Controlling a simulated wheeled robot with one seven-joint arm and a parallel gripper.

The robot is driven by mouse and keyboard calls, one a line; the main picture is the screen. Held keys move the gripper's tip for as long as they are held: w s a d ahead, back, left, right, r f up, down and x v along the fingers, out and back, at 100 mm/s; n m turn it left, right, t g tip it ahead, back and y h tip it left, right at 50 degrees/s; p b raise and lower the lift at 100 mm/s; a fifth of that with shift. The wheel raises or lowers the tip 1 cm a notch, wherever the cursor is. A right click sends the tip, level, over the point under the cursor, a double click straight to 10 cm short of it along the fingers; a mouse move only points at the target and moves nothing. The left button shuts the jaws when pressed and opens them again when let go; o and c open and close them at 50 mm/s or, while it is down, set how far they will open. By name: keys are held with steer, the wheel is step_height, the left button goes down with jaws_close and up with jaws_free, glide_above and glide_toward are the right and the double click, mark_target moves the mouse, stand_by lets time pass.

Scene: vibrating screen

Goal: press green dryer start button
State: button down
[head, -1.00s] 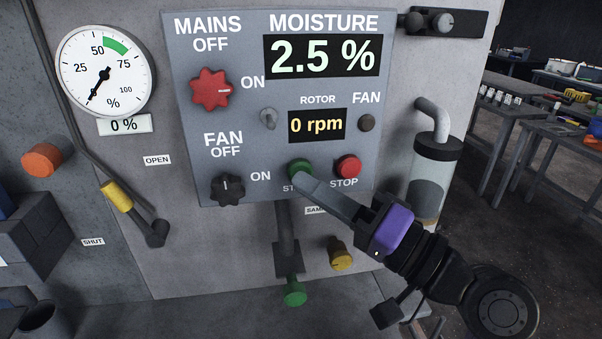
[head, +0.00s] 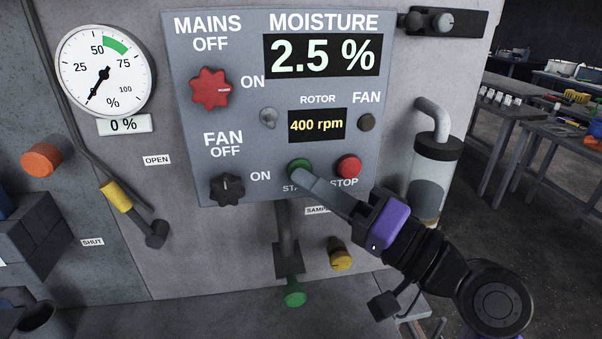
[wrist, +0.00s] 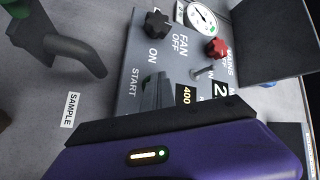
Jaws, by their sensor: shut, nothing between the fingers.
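The green start button (head: 298,167) sits low on the grey control panel (head: 225,130), left of the red stop button (head: 348,167). My gripper (head: 302,175) is shut and empty. Its fingertips are at the green button's lower edge in the head view and cover part of the START label; whether they touch it I cannot tell for sure. The rotor display (head: 317,125) reads 400 rpm.
The red mains knob (head: 211,89), the black fan knob (head: 227,188) and a small toggle switch (head: 268,118) are on the panel's left. A clear cylinder (head: 434,185) stands to the right.

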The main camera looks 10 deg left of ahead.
steer(key=shift+s, duration=0.1)
steer(key=shift+s+d, duration=0.3)
steer(key=shift+s, duration=0.45)
steer(key=s, duration=0.2)
steer(key=s+d, duration=0.1)
steer(key=s, duration=0.2)
steer(key=shift+d, duration=0.2)
steer(key=shift+w, duration=0.1)
stand_by(0.5)
